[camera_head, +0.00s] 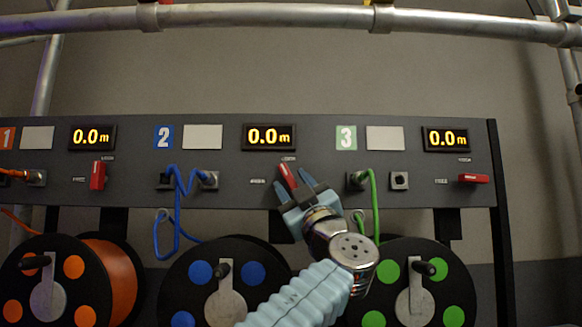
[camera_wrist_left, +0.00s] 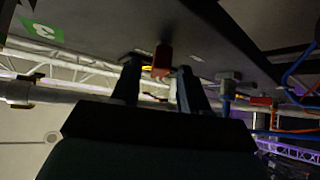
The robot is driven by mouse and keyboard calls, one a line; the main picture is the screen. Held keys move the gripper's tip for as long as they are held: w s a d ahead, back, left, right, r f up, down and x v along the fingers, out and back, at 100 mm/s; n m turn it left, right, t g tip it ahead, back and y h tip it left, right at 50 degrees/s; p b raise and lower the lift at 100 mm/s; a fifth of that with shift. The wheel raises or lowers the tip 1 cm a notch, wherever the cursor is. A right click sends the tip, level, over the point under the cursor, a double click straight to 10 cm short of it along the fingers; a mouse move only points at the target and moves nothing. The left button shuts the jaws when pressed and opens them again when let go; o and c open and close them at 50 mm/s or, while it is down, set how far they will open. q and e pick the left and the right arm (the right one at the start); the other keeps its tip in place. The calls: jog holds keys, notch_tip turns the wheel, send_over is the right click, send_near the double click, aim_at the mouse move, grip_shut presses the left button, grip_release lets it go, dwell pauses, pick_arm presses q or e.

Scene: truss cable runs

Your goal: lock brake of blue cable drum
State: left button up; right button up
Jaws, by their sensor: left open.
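The blue cable drum (camera_head: 252,272) hangs below panel section 2, its right side partly hidden by my left arm. Its brake lever (camera_head: 287,176) is a small red handle on the panel under the middle display. The lever is tilted, its upper end leaning left, between upright and level but nearer upright. My left gripper (camera_head: 294,188) is open, with one finger on each side of the lever's lower end. In the left wrist view the red lever (camera_wrist_left: 162,58) shows between the two fingertips; I cannot tell whether either finger touches it. My right gripper is out of view.
The orange section's red lever (camera_head: 98,175) is upright; the green section's lever (camera_head: 474,179) lies level. A blue cable (camera_head: 178,205) loops left of my gripper, and a green cable (camera_head: 373,205) hangs to its right. A metal truss tube (camera_head: 280,15) crosses above the panel.

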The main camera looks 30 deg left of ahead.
pick_arm(q)
jog(key=shift+x, duration=0.85)
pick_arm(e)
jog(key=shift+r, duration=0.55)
